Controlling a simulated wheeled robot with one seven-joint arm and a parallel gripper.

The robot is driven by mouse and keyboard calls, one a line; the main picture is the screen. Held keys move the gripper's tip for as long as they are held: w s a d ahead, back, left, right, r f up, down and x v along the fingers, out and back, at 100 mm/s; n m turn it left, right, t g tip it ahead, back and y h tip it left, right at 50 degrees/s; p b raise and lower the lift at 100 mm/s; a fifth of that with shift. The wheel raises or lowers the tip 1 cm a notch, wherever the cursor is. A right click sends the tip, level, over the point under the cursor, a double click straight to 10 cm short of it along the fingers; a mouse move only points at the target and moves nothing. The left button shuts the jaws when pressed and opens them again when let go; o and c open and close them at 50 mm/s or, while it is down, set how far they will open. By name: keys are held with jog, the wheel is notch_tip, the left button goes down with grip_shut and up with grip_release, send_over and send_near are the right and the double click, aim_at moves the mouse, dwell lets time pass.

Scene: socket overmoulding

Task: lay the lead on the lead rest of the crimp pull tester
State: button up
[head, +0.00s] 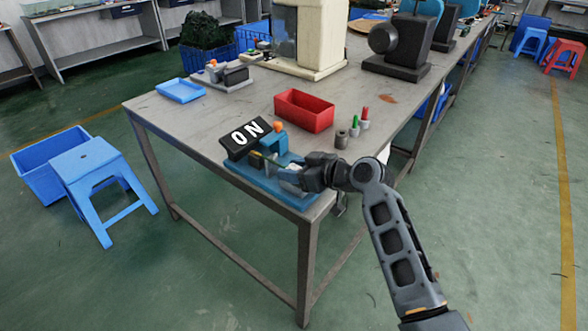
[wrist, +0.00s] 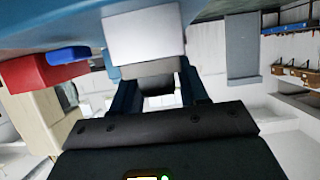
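In the wrist view, my gripper (wrist: 158,88) shows dark fingers on either side of a grey and white block (wrist: 145,35). The blue surface of the tester is close above it in that picture. I cannot make out the lead or the lead rest for certain. A dark piece (head: 341,206) hangs beside the table edge below my gripper.
A red bin (head: 304,110), a grey cylinder (head: 341,139) and green and red-tipped pegs (head: 358,127) stand behind the tester. A blue tray (head: 180,91) lies at the far left. A blue stool (head: 98,185) stands left of the table.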

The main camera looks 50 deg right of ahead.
jog(key=shift+o, duration=1.4)
jog(key=shift+r, duration=0.25)
jog(key=v, duration=1.2)
jog(key=s+a+f+m+g+h, duration=0.1)
jog(key=s+a+f, duration=0.3)
jog(key=s+a, duration=0.25)
jog(key=s+a+f+m+h, duration=0.2)
jog(key=s+a+f, duration=0.25)
jog(key=a, duration=0.35)
jog(key=s+a+r+n+t+y, duration=0.1)
jog(key=s+a+r, duration=0.3)
jog(key=s, duration=0.3)
jog(key=s+a+r+n+t+y, duration=0.1)
jog(key=s+a+r, duration=0.3)
jog(key=s+r, duration=0.2)
jog(key=shift+s+a+n+y, duration=0.3)
jog(key=shift+s+a, duration=0.05)
jog(key=shift+s, duration=0.75)
